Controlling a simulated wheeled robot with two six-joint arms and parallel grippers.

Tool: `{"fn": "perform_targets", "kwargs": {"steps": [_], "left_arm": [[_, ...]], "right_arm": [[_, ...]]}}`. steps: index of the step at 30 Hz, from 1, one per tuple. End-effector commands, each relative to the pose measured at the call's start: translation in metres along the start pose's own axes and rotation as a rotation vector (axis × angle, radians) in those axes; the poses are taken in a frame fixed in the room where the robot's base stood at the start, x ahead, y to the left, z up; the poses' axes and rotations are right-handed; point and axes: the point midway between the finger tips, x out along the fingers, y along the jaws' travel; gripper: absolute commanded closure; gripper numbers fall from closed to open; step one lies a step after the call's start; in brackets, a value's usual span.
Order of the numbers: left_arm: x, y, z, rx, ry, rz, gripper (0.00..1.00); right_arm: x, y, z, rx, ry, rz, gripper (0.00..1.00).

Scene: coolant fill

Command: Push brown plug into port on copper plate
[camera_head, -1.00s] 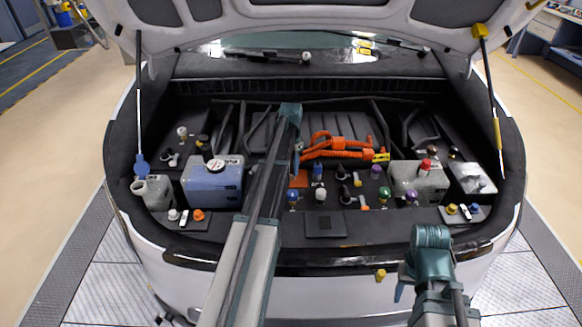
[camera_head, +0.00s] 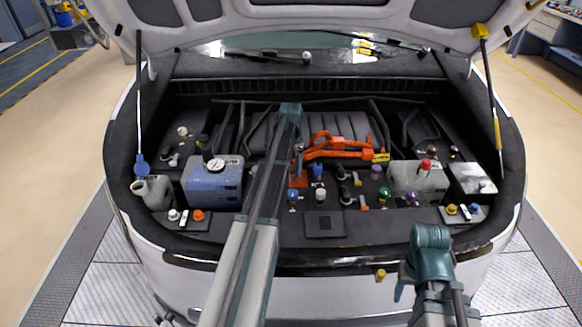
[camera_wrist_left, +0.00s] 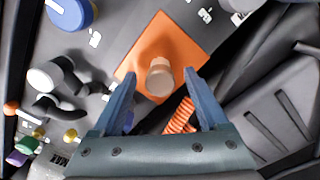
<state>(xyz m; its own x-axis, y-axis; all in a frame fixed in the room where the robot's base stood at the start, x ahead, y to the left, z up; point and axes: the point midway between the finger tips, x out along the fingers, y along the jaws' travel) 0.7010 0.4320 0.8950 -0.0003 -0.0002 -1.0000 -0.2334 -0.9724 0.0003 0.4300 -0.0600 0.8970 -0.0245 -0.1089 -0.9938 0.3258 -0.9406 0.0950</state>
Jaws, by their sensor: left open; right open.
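In the left wrist view, the brown plug (camera_wrist_left: 160,79) stands on the orange copper plate (camera_wrist_left: 188,44), with a pale tan end facing the camera. The plug's base and the port are hidden behind it, so I cannot tell how deep it sits. My left gripper (camera_wrist_left: 158,75) is open, its blue fingers on either side of the plug, with visible gaps. In the head view, the copper plate (camera_head: 298,182) shows partly beside my left gripper (camera_head: 297,153); the plug is not clear there. My right gripper (camera_head: 398,292) is low at the front right, outside the bay; little of it shows.
A blue tank (camera_head: 212,183) is at left and a grey tank (camera_head: 418,181) at right. The raised hood hangs above.

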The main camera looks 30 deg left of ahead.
Motion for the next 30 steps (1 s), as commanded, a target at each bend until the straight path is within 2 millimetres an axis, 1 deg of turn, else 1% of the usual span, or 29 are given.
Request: {"fn": "perform_targets", "kwargs": {"steps": [1, 5, 24, 27, 30], "left_arm": [[-0.008, 0.0, 0.0, 0.0, 0.0, 0.0, 0.23], [-0.023, 0.0, 0.0, 0.0, 0.0, 0.0, 0.23], [-0.12, 0.0, 0.0, 0.0, 0.0, 0.0, 0.23], [-0.128, 0.0, 0.0, 0.0, 0.0, 0.0, 0.23], [-0.132, 0.0, 0.0, 0.0, 0.0, 0.0, 0.23]], "right_arm": [[-0.008, 0.001, 0.001, 0.0, 0.0, 0.0, 0.5], [-0.023, 0.002, 0.001, 0.0, 0.0, 0.0, 0.5], [-0.119, 0.011, 0.007, -0.001, 0.0, 0.0, 0.5], [-0.128, 0.012, 0.007, -0.002, 0.0, 0.0, 0.5], [-0.131, 0.013, 0.008, -0.002, 0.0, 0.0, 0.5]]}}
